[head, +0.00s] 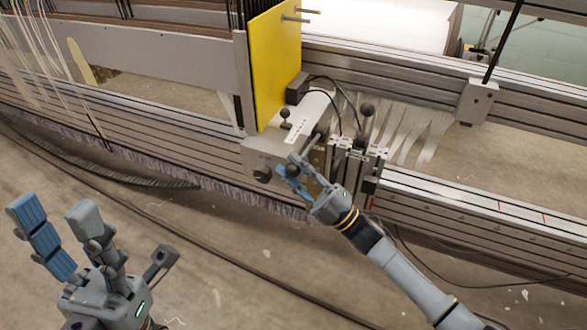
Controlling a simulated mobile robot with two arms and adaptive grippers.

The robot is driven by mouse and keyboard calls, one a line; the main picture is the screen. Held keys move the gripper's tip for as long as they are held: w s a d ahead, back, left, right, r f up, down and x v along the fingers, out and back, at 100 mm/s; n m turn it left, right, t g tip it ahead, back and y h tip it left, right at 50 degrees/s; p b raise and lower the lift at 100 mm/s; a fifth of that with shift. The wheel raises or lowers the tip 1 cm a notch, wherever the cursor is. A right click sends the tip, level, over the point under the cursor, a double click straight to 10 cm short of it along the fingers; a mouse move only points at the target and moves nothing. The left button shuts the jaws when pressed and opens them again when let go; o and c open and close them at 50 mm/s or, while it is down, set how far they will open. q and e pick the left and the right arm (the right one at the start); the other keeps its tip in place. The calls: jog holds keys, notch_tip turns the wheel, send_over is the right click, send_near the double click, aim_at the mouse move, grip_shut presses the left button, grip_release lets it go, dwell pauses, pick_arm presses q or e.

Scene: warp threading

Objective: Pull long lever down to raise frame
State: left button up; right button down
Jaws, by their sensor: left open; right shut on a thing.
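My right gripper (297,175) is shut at the front of the grey machine box (262,150), its fingers around what looks like the long lever (317,139). The fingers hide most of the lever, so its full length and angle cannot be told. A dark round knob (263,175) shows on the box's front, just left of the fingers. My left gripper (95,235) is open and empty at the lower left, fingers spread, well apart from the machine.
A yellow plate (273,65) stands upright behind the box. A black ball knob (367,109) sticks up to its right, beside thin cables. Long metal rails (470,200) run across. White strips (420,125) hang behind. The concrete floor in front is mostly clear, with cables lying on it.

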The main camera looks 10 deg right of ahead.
jog(key=c, duration=1)
grip_release()
jog(key=shift+s+a+f, duration=0.1)
jog(key=shift+f, duration=0.25)
jog(key=shift+r, duration=0.1)
jog(key=v, duration=1.2)
